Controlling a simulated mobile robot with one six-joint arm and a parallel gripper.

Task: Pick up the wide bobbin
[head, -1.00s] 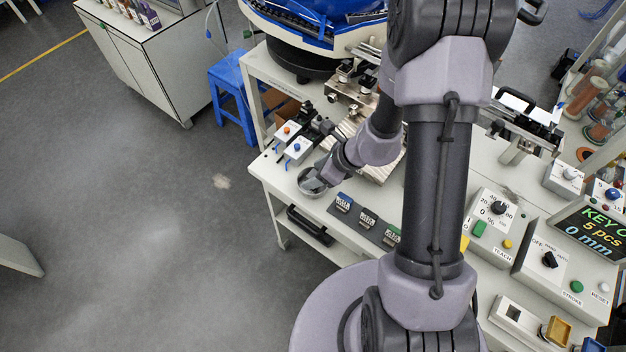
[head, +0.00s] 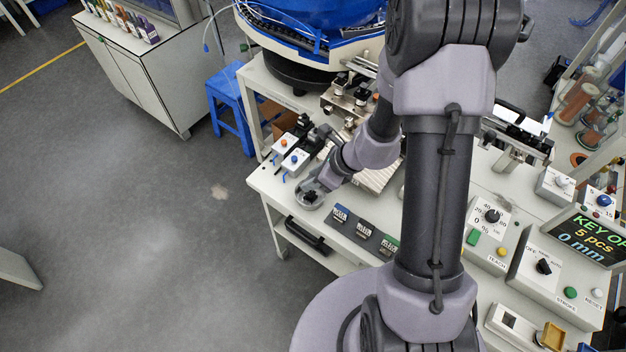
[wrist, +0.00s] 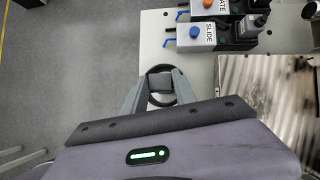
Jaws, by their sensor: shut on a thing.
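My gripper (wrist: 160,88) is at the round metal bowl (head: 309,196) near the left front corner of the bench. In the wrist view its fingers are closed on a small dark grey piece (wrist: 160,81), seen within the bowl's dark ring. The piece's full shape is hidden, and I cannot tell whether it is clear of the bowl. Spools stand on the rack at the far right of the head view, among them a copper-coloured spool (head: 577,103). I cannot tell which one is the wide bobbin.
Two small switch boxes, one with a blue knob (head: 294,158), stand just behind the bowl. Labelled dark blocks (head: 364,230) lie along the bench front to its right. Control boxes and a display (head: 592,237) fill the right side. Open floor lies left.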

